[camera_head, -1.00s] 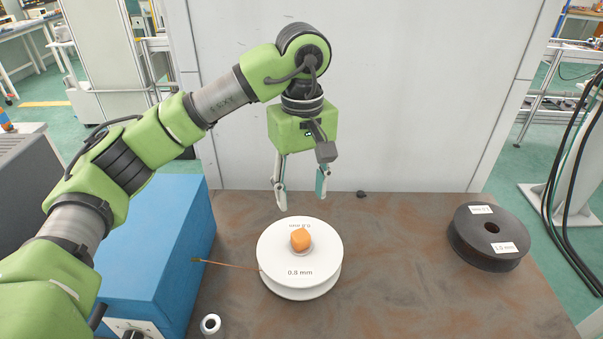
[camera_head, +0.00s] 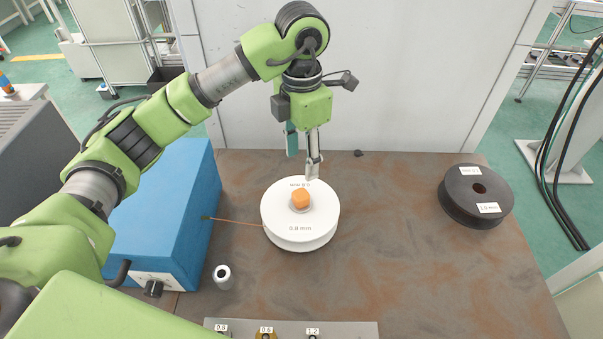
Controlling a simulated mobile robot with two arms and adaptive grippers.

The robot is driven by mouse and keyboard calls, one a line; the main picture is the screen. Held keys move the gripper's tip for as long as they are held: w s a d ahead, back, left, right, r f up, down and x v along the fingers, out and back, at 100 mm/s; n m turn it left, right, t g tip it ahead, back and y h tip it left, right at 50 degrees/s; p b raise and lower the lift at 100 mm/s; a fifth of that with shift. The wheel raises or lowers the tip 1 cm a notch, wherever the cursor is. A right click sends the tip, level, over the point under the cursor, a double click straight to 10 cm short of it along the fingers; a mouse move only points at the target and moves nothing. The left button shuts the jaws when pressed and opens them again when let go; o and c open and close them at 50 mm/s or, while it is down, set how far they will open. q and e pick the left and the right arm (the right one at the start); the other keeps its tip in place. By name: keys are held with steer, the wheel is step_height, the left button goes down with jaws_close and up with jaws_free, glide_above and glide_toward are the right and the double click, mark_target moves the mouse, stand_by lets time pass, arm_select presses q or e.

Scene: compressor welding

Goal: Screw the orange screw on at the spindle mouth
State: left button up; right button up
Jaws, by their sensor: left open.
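The orange screw (camera_head: 300,198) sits at the centre of the white wire spool (camera_head: 300,231) marked 0.8 mm, which lies flat on the table. A pale ring shows around the screw's base; the spindle mouth under it is hidden. My left gripper (camera_head: 302,167) points down just behind the spool, above the table, with its fingers apart and nothing between them. It does not touch the screw. My right gripper is not in view.
A blue box (camera_head: 178,225) with a knob stands left of the spool; a copper-coloured wire runs between them. A small metal cylinder (camera_head: 222,277) stands in front. A dark spool (camera_head: 477,196) lies right. A labelled tray (camera_head: 360,329) shows at the bottom edge.

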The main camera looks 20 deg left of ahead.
mark_target(301, 194)
arm_select(q)
step_height(301, 194, down, 13)
steer(key=p, duration=0.3)
steer(key=shift+r, duration=0.15)
